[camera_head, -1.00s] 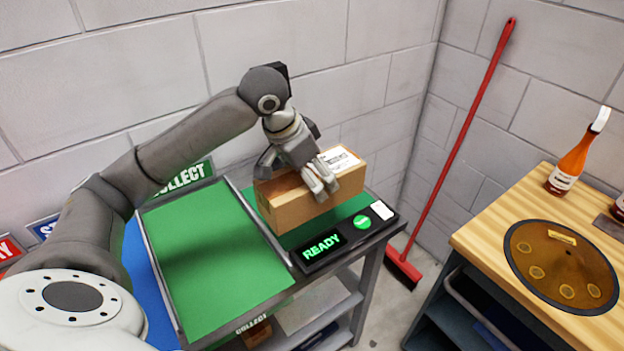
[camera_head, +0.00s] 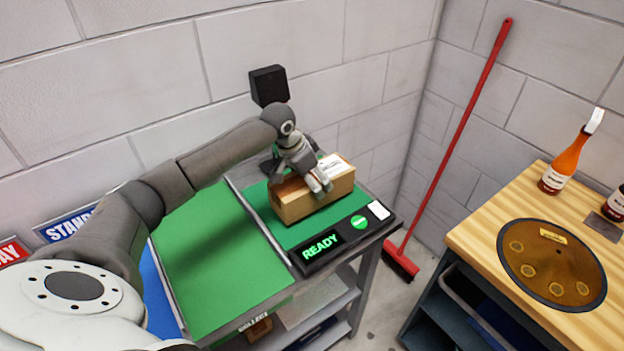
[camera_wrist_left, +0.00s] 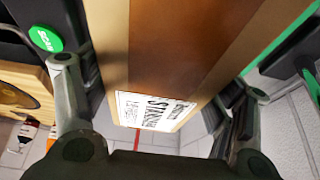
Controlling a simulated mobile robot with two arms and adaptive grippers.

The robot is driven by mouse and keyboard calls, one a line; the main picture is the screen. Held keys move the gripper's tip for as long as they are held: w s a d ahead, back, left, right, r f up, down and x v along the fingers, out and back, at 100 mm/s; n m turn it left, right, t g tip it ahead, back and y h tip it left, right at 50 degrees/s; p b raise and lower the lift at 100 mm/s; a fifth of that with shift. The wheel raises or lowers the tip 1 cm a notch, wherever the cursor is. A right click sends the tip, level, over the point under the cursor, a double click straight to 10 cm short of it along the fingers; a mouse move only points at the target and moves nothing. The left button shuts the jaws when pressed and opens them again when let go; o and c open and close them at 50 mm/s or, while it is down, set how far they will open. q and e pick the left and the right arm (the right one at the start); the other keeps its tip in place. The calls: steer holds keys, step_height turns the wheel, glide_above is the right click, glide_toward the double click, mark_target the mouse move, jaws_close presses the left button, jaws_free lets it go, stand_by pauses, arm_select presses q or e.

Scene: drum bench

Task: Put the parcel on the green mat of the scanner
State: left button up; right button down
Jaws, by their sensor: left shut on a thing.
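The brown parcel (camera_head: 325,198) with a white label is over the scanner's green mat (camera_head: 296,236) in the head view. Its underside is at or very close to the mat; I cannot tell whether they touch. My left gripper (camera_head: 318,184) is shut on the parcel from above, with fingers on its opposite sides. In the left wrist view the parcel (camera_wrist_left: 185,50) fills the space between the fingers. Its label (camera_wrist_left: 153,110) shows large letters beginning "STAN". My right gripper is not in view.
The scanner's front panel (camera_head: 318,250) reads READY and has a round green button (camera_head: 359,222). A black box-shaped head (camera_head: 268,84) stands behind. A larger green surface (camera_head: 215,260) lies left. At right are a wooden bench (camera_head: 480,215), bottle (camera_head: 566,160) and red broom (camera_head: 450,150).

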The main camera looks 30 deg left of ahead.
arm_select(q)
steer(key=shift+f, duration=0.55)
steer(key=shift+f, duration=0.1)
steer(key=o, duration=1.6)
steer(key=shift+f, duration=0.1)
steer(key=b+v, duration=0.1)
steer(key=v, duration=1.1)
steer(key=shift+s+b, duration=0.1)
steer(key=shift+b, duration=0.3)
